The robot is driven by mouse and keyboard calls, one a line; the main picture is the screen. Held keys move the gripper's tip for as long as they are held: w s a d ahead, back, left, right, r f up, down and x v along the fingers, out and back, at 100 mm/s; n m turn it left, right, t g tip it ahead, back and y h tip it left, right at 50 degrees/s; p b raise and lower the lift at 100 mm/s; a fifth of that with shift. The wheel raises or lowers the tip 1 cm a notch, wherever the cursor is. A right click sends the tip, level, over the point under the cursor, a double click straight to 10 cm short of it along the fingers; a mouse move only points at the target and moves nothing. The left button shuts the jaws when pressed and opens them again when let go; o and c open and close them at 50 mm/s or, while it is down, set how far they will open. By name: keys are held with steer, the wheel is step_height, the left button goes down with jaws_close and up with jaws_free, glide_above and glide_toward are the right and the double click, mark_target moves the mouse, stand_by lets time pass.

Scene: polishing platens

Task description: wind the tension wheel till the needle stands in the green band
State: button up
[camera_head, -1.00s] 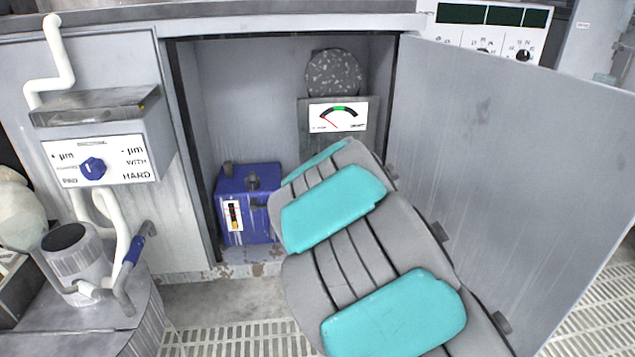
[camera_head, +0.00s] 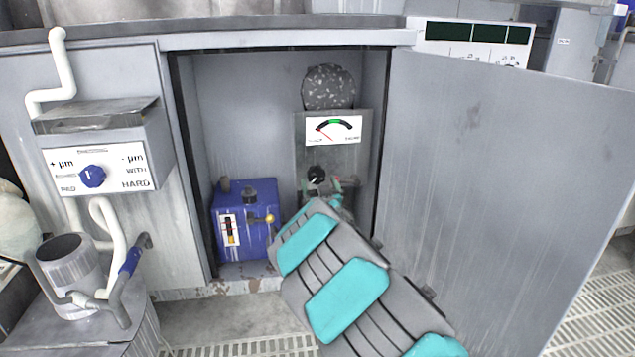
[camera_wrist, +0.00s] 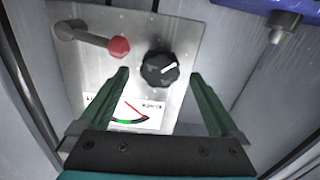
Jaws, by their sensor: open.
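The gauge (camera_head: 333,130) sits on a grey metal panel inside the open cabinet. Its red needle points to the upper left, left of the green band; the gauge also shows upside down in the wrist view (camera_wrist: 137,114). Near it are a black knob (camera_wrist: 160,68) with a white mark and a crank arm with a red grip (camera_wrist: 118,47). I cannot tell for sure which part is the tension wheel. My gripper (camera_wrist: 161,78) is open and empty, its green fingers on either side of the black knob in the picture; contact is not visible. My arm partly hides the lower panel in the head view.
A blue box (camera_head: 246,222) stands on the cabinet floor to the left. The open door (camera_head: 500,180) bounds the right side. A speckled round disc (camera_head: 328,87) is above the gauge. A control box with a blue knob (camera_head: 93,176) is outside, left.

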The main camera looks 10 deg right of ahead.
mark_target(316, 174)
steer(key=shift+w, duration=1.35)
steer(key=c, duration=1.4)
steer(key=shift+o, duration=0.2)
steer(key=shift+m, duration=0.3)
steer(key=shift+a+r+m+p, duration=0.1)
steer(key=shift+r+m+p, duration=0.05)
steer(key=shift+m+p, duration=1.1)
steer(key=m+p, duration=0.1)
steer(key=m, duration=0.2)
steer(key=shift+m+p, duration=0.35)
steer(key=shift+m, duration=0.7)
